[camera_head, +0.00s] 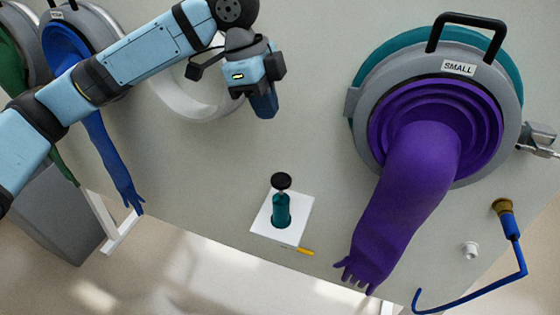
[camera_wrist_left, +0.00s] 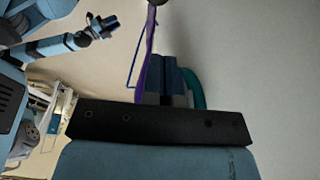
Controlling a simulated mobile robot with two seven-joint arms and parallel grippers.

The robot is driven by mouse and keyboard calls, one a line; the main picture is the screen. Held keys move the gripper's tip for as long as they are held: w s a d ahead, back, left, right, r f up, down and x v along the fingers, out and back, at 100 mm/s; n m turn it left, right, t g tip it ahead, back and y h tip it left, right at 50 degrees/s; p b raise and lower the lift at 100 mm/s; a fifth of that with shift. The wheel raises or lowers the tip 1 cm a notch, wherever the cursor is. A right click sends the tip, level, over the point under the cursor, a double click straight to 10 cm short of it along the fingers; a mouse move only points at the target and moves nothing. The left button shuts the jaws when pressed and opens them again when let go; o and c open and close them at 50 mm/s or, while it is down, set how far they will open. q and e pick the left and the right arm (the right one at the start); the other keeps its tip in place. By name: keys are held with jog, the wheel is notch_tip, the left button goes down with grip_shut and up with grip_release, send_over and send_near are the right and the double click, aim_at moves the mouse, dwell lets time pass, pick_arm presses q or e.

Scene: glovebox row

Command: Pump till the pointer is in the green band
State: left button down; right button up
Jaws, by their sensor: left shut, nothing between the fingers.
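A pump (camera_head: 281,208), a teal cylinder with a round black knob on top, stands upright on a white square plate (camera_head: 262,226) low in the middle of the head view. My left gripper (camera_head: 265,105) is above and up-left of the pump, apart from it, with its fingers shut and empty. Its closed fingers also show in the left wrist view (camera_wrist_left: 166,78). My right gripper (camera_wrist_left: 102,28) shows small at the top left of the wrist view; its finger opening is unclear. I cannot make out a dial, pointer or green band.
A port labelled SMALL (camera_head: 368,75) has a purple glove (camera_head: 405,210) hanging right of the pump. A blue hose (camera_head: 520,255), a white fitting (camera_head: 469,250) and a yellow piece (camera_head: 305,251) are nearby. A blue glove (camera_head: 112,160) hangs at left.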

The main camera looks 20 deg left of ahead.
pick_arm(q)
send_near(277, 178)
jog(key=d+f, duration=0.1)
jog(key=f, duration=0.1)
jog(key=d+f, duration=0.2)
jog(key=f, duration=0.1)
jog(key=shift+d+f, duration=0.2)
jog(key=shift+f, duration=0.55)
pick_arm(e)
jog(key=shift+s+f, duration=0.1)
jog(key=shift+f, duration=0.3)
pick_arm(q)
jog(key=shift+f, duration=2.35)
pick_arm(e)
jog(key=shift+d+r, duration=0.1)
jog(key=shift+r, duration=0.05)
